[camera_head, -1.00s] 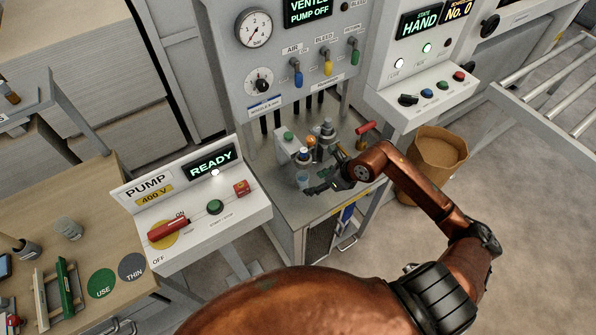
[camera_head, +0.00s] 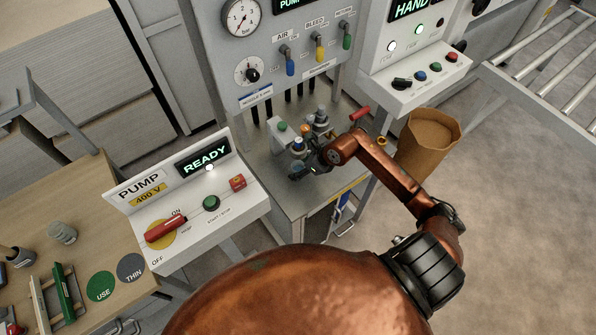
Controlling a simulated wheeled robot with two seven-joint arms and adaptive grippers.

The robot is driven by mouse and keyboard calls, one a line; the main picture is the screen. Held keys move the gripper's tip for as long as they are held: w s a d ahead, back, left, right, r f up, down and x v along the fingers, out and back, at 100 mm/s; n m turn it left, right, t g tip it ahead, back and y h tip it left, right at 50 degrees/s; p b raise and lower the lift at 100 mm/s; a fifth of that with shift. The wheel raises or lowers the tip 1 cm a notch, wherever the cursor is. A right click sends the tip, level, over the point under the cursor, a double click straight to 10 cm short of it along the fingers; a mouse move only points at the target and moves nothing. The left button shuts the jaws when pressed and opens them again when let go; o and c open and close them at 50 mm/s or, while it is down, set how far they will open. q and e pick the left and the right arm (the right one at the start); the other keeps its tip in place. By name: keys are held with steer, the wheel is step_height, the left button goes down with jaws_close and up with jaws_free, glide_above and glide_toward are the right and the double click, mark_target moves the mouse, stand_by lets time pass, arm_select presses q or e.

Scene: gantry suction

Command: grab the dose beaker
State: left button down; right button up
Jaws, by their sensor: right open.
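My right gripper (camera_head: 303,171) is open and low over the steel bench (camera_head: 283,191) under the gauge panel. It is at the front of a cluster of small fittings. The dose beaker cannot be picked out clearly now. The spot where a small pale, clear cup stood is covered by the dark fingers, so I cannot tell whether they are around it or beside it. My left gripper is not in view.
A pale block with a green button (camera_head: 282,126), a blue-and-white fitting (camera_head: 298,145) and a grey metal fitting (camera_head: 321,118) crowd behind the gripper. A red handle (camera_head: 359,114) is to the right. The pump box (camera_head: 205,205) stands left, a brown bin (camera_head: 428,145) right.

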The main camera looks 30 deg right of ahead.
steer(key=c, duration=1.4)
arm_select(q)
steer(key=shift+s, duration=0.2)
arm_select(e)
steer(key=shift+r, duration=0.1)
